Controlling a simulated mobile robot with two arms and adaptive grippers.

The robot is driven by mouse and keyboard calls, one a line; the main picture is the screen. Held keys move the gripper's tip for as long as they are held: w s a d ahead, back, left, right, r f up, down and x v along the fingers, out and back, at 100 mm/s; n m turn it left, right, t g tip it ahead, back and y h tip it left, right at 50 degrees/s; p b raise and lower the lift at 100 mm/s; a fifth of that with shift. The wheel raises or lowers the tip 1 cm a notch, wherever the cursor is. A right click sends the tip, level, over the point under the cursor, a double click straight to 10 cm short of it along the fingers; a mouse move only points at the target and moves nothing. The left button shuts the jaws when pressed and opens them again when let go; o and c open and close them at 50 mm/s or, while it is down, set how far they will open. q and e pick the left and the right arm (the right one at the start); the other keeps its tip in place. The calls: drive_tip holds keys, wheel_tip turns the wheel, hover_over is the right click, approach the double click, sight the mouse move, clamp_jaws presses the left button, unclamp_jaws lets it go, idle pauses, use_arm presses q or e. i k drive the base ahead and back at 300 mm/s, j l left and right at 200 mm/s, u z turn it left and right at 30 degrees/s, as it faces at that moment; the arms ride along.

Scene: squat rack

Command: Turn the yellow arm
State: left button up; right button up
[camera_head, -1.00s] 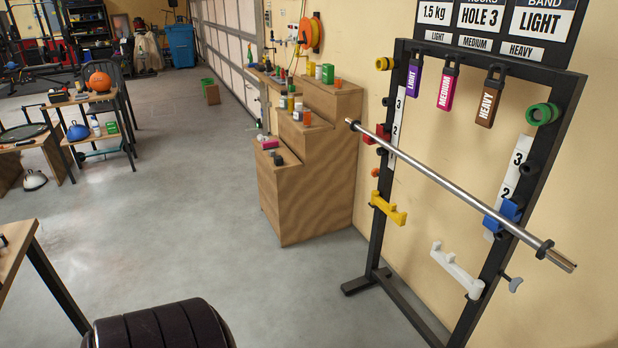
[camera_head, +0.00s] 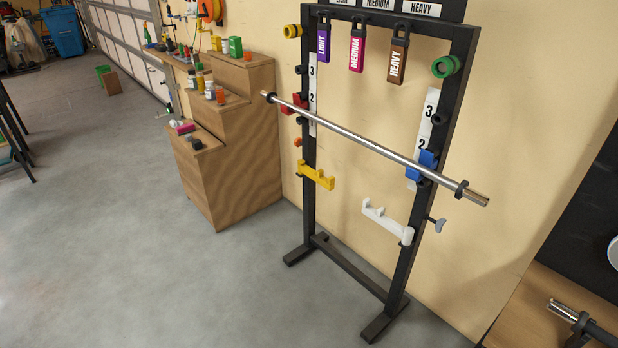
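The yellow arm (camera_head: 316,175) is fixed low on the left post of the black squat rack (camera_head: 309,215). It sticks out toward the right and front, with a raised tip at its end. A white arm (camera_head: 386,222) sits lower, by the right post. A metal bar (camera_head: 375,146) rests across the rack above both arms, at a red holder (camera_head: 293,104) on the left and a blue holder (camera_head: 421,166) on the right. Neither of my grippers shows in the head view.
A stepped wooden stand (camera_head: 228,165) with bottles and small items is left of the rack. Purple, pink and brown bands hang from the top. A wooden surface (camera_head: 545,310) with another bar end is at the lower right. The grey floor (camera_head: 150,260) in front is clear.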

sight(318, 176)
drive_tip(key=z, duration=0.35)
drive_tip(key=i+j+z, duration=0.45)
drive_tip(key=z, duration=0.15)
drive_tip(key=i+j+z, duration=0.25)
drive_tip(key=j, duration=0.25)
drive_tip(key=j+z, duration=0.3)
drive_tip(key=i+j, duration=0.05)
